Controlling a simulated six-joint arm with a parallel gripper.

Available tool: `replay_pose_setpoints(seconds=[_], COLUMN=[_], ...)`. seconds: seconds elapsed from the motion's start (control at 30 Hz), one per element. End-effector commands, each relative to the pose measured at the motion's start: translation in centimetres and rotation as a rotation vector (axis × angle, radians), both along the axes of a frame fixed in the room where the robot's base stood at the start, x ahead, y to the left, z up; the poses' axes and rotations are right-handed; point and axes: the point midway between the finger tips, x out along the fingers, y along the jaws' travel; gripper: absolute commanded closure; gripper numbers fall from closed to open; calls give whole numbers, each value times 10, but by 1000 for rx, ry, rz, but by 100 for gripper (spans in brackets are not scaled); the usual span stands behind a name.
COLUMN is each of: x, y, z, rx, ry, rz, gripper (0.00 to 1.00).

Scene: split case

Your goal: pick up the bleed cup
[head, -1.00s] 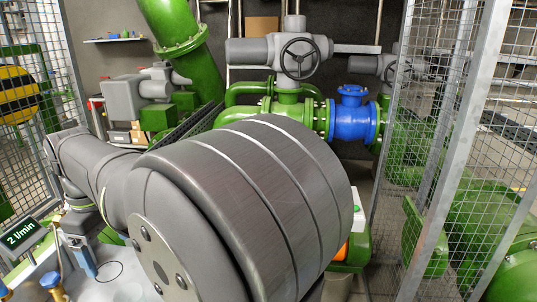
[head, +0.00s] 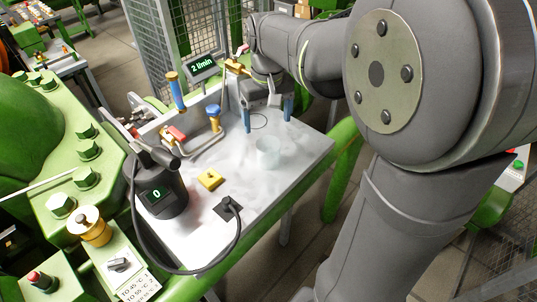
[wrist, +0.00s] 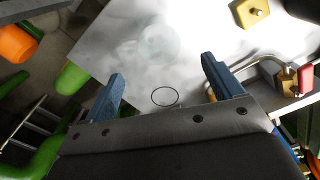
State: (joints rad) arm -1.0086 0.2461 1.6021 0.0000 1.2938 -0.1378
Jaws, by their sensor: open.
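The bleed cup (head: 268,152), a pale translucent cup, stands upright on the light grey bench top (head: 305,150). It shows only faintly in the wrist view (wrist: 160,42), near the top middle, blending into the cloudy surface. My gripper (head: 267,113) is open, with its two blue fingers spread and nothing between them. It is over the bench on the far side of the cup, apart from it. In the wrist view my gripper (wrist: 161,77) has the cup beyond its fingertips.
A thin black ring (head: 259,121) lies near my fingers. A yellow block (head: 210,180), a dark pump-like unit (head: 162,195) with a "0" display and a black hose stand left of the cup. Brass pipework with a blue-capped valve (head: 214,115) is behind. Bench around the cup is clear.

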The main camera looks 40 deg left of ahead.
Motion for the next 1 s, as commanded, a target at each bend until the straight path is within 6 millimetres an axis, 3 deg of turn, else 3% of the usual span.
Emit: replay_pose_setpoints(seconds=[0.2, 0.47, 0.8, 1.0], x=[0, 0, -1, 0], y=[0, -1, -3, -3], z=[-44, -64, -108, -112], rx=[-3, -1, -1, 1], ry=[1, 0, 0, 0], rz=[1, 1, 1, 2], gripper=[15, 15, 15, 15])
